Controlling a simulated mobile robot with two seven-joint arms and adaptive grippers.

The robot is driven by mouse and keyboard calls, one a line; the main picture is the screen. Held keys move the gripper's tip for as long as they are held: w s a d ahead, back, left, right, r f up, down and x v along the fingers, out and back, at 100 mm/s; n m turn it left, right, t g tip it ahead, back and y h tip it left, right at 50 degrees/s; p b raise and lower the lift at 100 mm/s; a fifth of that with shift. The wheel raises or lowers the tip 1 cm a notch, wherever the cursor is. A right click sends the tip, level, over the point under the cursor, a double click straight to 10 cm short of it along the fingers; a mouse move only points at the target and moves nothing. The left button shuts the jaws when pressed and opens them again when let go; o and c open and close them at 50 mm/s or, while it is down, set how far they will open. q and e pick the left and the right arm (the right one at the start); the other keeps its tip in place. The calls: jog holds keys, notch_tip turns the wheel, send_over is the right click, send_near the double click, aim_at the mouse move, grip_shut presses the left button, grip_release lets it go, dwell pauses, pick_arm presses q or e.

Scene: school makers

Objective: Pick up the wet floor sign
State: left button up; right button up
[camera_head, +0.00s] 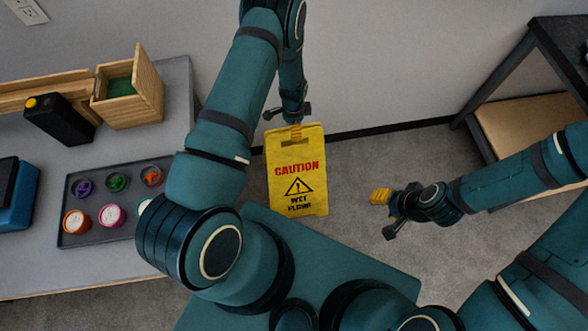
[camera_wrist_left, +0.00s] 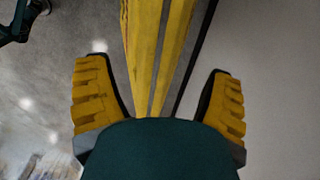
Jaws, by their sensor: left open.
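The yellow wet floor sign (camera_head: 297,180) stands upright on the grey floor, with red "CAUTION" lettering and a black warning triangle. My left gripper (camera_head: 295,131) is at the sign's top edge, near its handle slot. In the left wrist view, the sign's two yellow panels (camera_wrist_left: 158,45) run between the spread fingers of my left gripper (camera_wrist_left: 160,65), with visible gaps on both sides. My right gripper (camera_head: 382,205) hangs to the right of the sign, apart from it. Its yellow pad shows, but its finger spacing is unclear.
A grey table (camera_head: 180,85) at left holds a dark tray (camera_head: 70,230) with several coloured cups, a black bottle (camera_head: 60,120) and a wooden box (camera_head: 130,95). A dark-framed shelf (camera_head: 520,120) stands at right. The wall is close behind the sign. Floor right of the sign is clear.

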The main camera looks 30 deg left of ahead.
pick_arm(q)
jog(key=f, duration=0.2)
jog(key=f+b, duration=0.1)
jog(key=f, duration=0.2)
jog(key=shift+s+d+f, duration=0.1)
jog(key=shift+d+f, duration=0.1)
jog(key=shift+f, duration=0.15)
